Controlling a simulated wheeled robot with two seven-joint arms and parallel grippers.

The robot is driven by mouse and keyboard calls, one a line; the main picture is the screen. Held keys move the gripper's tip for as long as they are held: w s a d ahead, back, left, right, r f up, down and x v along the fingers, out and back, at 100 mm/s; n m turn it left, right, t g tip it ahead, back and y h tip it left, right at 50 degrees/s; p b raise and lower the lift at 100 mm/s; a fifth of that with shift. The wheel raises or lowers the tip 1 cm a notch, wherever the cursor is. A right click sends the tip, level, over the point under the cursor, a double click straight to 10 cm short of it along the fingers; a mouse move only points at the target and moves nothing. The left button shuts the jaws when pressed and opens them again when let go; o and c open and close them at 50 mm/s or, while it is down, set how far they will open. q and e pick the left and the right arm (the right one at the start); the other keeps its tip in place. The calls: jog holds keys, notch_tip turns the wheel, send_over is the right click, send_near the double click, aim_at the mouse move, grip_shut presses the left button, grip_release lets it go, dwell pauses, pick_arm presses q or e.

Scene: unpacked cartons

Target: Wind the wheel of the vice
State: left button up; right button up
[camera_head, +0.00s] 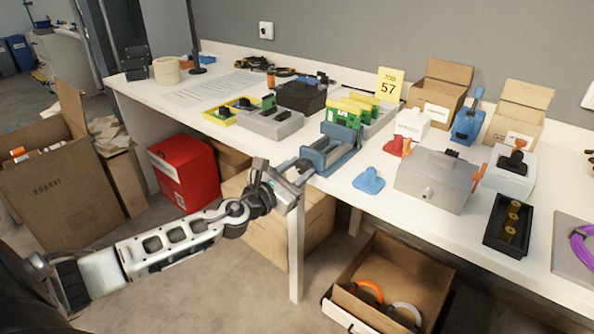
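The blue-grey vice (334,152) is fixed at the front edge of the white table. A short grey shaft points from it towards the lower left. My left gripper (297,182) is at that front end, just off the table edge. The wheel of the vice cannot be made out clearly; my gripper and wrist cover that spot. I cannot tell whether the fingers touch the wheel or are open or shut. My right gripper is not in view.
Below are a red box (184,172) and an open carton (432,275). The table (345,190) has little bare space near the vice.

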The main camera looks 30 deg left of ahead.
pick_arm(q)
jog(key=shift+n, duration=0.4)
